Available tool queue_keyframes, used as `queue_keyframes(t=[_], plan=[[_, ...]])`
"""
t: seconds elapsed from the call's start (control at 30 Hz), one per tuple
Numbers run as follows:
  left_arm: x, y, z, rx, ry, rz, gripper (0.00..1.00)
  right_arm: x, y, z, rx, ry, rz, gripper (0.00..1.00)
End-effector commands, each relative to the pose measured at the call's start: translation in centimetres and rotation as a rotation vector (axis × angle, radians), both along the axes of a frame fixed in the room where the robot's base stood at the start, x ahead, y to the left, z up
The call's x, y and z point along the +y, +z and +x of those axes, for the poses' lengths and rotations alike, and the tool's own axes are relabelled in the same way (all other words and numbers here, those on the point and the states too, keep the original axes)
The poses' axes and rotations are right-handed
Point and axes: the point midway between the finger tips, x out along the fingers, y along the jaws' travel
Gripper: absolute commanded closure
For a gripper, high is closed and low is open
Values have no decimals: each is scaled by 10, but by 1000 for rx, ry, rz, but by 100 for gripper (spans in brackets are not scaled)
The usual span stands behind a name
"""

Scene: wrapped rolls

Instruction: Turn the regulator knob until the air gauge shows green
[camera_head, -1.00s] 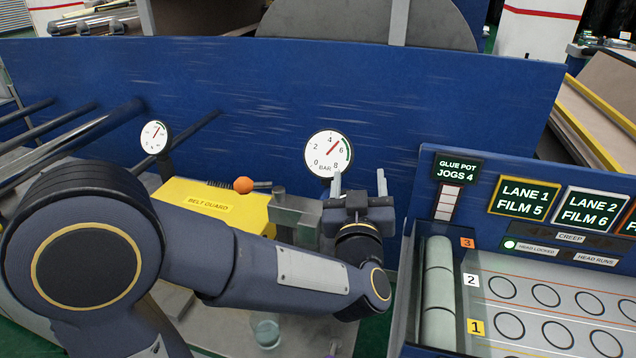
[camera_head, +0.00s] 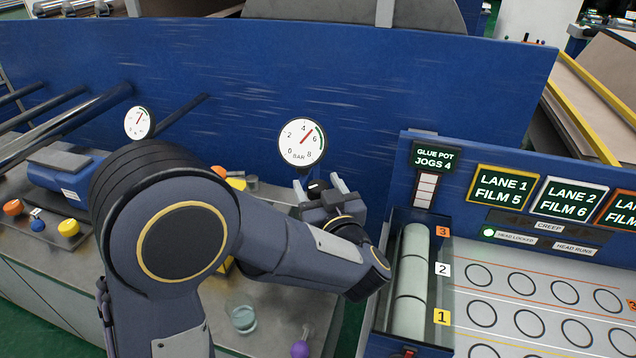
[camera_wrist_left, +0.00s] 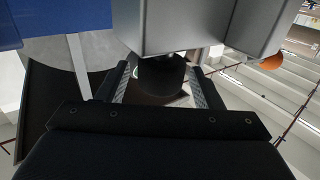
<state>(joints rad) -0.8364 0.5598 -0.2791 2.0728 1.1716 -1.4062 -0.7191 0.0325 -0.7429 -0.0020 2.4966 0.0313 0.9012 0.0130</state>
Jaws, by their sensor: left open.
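The air gauge (camera_head: 302,142) is a round white dial marked BAR on the blue panel. Its red needle points up and right between 4 and 6, close to the start of the green arc at its right edge. Below it sits the dark regulator knob (camera_head: 317,186). My left gripper (camera_head: 321,188) is open, with its fingers up by the knob. In the left wrist view the round black knob (camera_wrist_left: 162,76) shows between the two open fingers, beneath a grey block; whether they touch it cannot be told. My right gripper is not in view.
A second small gauge (camera_head: 138,122) stands at left. A glass jar (camera_head: 242,316) and a purple ball-topped part (camera_head: 300,348) are near the front. The blue machine with pale rollers (camera_head: 412,280) stands close to the right of my left forearm.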

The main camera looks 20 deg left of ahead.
Motion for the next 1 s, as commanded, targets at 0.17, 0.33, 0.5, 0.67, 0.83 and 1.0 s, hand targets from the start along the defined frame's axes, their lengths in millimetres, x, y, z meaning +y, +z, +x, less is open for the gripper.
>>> queue_keyframes(t=[0.17, 0.33, 0.5, 0.67, 0.83, 1.0], plan=[[2, 0, 3, 0, -2, 0, 40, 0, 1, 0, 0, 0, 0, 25], [2, 0, 3, 0, -1, 0, 45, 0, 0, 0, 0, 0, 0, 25], [2, 0, 3, 0, -1, 0, 68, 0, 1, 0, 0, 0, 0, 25], [2, 0, 3, 0, -1, 0, 84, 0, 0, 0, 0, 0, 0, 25], [2, 0, 2, -1, -14, -1, 84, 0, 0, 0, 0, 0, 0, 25], [3, 0, 2, -1, -72, -1, 84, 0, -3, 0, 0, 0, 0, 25]])
